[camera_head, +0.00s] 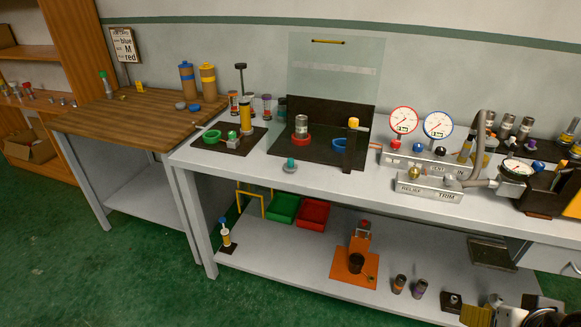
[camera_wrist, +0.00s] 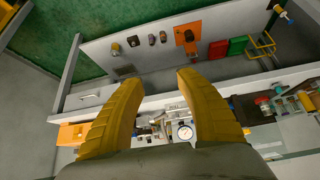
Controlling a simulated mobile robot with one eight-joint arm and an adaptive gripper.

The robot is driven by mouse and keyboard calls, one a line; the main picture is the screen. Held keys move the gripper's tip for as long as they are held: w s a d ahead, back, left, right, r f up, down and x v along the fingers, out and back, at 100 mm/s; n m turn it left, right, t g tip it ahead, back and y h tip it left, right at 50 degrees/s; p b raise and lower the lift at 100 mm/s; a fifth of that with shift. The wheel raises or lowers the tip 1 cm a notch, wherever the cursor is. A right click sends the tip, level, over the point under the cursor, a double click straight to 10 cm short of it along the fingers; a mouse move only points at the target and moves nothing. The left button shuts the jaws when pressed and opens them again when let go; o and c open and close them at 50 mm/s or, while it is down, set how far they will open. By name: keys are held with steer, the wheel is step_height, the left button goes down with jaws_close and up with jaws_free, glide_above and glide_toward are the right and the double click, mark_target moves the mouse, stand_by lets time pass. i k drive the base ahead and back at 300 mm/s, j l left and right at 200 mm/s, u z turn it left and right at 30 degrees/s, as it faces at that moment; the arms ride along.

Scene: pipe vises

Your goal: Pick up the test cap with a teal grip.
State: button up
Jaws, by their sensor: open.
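The test cap with a teal grip (camera_head: 290,165) stands on the grey bench near its front edge, in front of the dark stand with the clear panel. It has a grey disc base and a teal knob on top. In the wrist view I cannot pick it out for certain. My gripper (camera_wrist: 160,80) shows two yellow fingers spread wide with nothing between them. In the head view a yellow part of my gripper (camera_head: 476,315) shows at the bottom right edge, well to the right of the cap and apart from it.
The gauge manifold (camera_head: 430,186) and hose crowd the right. The bench front around the cap is clear. A lower shelf (camera_head: 300,255) holds bins.

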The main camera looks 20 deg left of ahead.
mark_target(289, 166)
steer(key=i+j+u, duration=0.25)
steer(key=i+u, duration=0.65)
steer(key=i, duration=0.15)
steer(key=i+u, duration=0.45)
steer(key=i+l, duration=0.05)
steer(key=i, duration=0.05)
